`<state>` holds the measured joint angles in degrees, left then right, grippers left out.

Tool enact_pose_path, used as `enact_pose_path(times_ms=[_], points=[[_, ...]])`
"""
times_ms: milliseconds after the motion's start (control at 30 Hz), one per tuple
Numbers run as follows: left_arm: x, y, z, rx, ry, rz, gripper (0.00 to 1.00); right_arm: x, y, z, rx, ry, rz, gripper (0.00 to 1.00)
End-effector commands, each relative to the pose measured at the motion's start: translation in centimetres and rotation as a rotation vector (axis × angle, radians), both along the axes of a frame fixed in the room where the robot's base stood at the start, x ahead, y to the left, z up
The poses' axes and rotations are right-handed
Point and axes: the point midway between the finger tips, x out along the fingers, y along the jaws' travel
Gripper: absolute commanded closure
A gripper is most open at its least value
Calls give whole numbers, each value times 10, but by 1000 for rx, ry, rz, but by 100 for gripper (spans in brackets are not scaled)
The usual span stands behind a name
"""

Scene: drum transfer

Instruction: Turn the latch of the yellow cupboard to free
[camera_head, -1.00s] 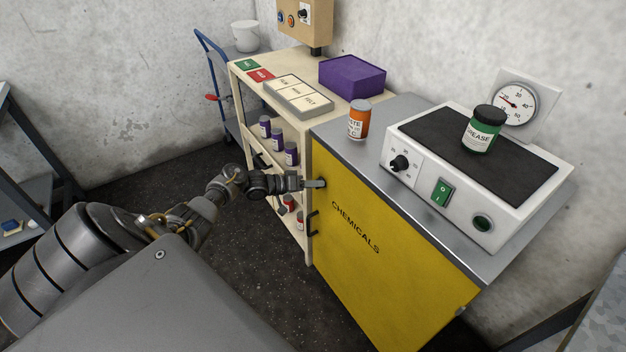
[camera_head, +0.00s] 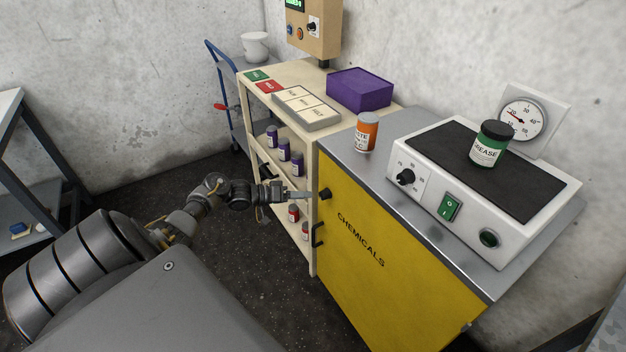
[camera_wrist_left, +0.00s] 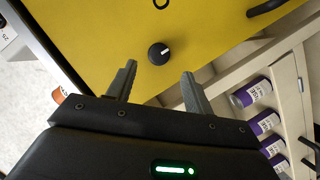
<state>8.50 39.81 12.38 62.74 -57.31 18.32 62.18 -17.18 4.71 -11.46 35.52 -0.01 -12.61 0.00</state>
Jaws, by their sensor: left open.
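The yellow cupboard (camera_head: 390,262), marked CHEMICALS, stands at the right with its door shut. Its latch is a round black knob (camera_head: 325,194) near the door's upper left corner, above a black handle (camera_head: 317,235). In the left wrist view the knob (camera_wrist_left: 158,53) carries a white line pointing toward the picture's right and slightly up. My left gripper (camera_head: 307,195) is open and empty, just left of the knob and apart from it. In the wrist view the gripper's fingertips (camera_wrist_left: 159,72) straddle the knob's line, with the knob beyond them. My right gripper is out of view.
A cream shelf unit (camera_head: 262,128) with several purple-labelled jars stands left of the cupboard, close to my left gripper. On the cupboard top are an orange jar (camera_head: 366,132) and a white hotplate (camera_head: 520,215) bearing a green jar (camera_head: 489,146). The floor in front is clear.

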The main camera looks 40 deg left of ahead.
Motion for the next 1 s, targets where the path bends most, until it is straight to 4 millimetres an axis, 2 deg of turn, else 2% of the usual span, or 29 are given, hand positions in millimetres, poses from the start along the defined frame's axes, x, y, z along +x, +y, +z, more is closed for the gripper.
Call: enact_pose_path(times_ms=[100, 300, 1000], points=[[-17, 11, 5, 1, 0, 0, 48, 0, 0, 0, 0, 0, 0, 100], [-31, 20, 10, 1, -1, 1, 48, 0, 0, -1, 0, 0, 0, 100], [-32, 21, 11, 23, -13, -6, 48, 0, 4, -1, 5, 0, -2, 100]])
